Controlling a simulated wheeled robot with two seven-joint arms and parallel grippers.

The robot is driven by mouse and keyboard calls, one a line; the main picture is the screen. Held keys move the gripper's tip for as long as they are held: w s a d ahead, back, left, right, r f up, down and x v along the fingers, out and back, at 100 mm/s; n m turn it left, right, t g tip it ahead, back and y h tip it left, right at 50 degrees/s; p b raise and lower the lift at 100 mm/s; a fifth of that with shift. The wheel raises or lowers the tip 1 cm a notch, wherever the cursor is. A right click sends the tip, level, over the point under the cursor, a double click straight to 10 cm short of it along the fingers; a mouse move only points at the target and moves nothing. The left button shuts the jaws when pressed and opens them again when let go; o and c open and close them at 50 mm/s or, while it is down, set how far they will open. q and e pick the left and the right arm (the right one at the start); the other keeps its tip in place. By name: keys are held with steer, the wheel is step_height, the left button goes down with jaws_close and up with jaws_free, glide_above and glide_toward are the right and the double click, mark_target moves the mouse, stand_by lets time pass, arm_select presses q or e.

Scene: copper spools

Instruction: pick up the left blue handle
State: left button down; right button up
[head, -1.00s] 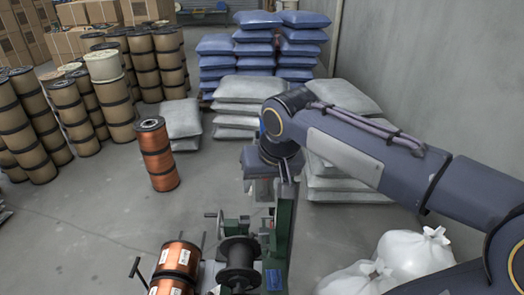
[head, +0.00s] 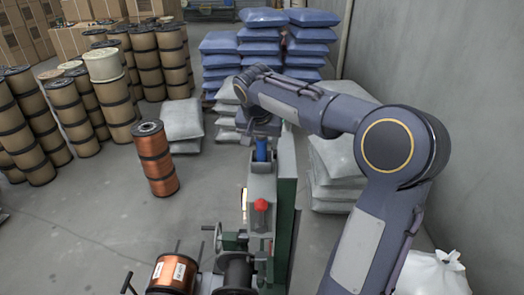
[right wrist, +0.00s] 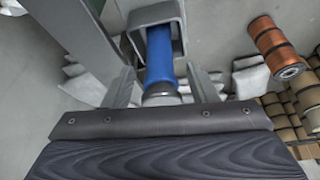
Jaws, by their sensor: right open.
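The blue handle (head: 261,148) stands upright at the top of the green and grey machine (head: 287,170). In the right wrist view the blue handle (right wrist: 159,55) is a blue cylinder with a grey collar, running through a grey bracket (right wrist: 151,14). My right gripper (head: 260,136) is over the handle, pointing down. In the right wrist view its two fingers (right wrist: 163,82) are apart, one on each side of the handle's near end, with gaps to both. No other blue handle shows. My left gripper is not in view.
A copper spool (head: 155,158) stands on the floor to the left, and another (head: 173,273) lies at the machine's foot. Stacked blue sacks (head: 262,45) stand behind; a wall (head: 440,60) is at right.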

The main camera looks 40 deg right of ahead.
steer(key=shift+w+d+f, duration=0.15)
steer(key=shift+f, duration=0.35)
steer(key=c, duration=1.1)
steer(key=shift+r, duration=0.15)
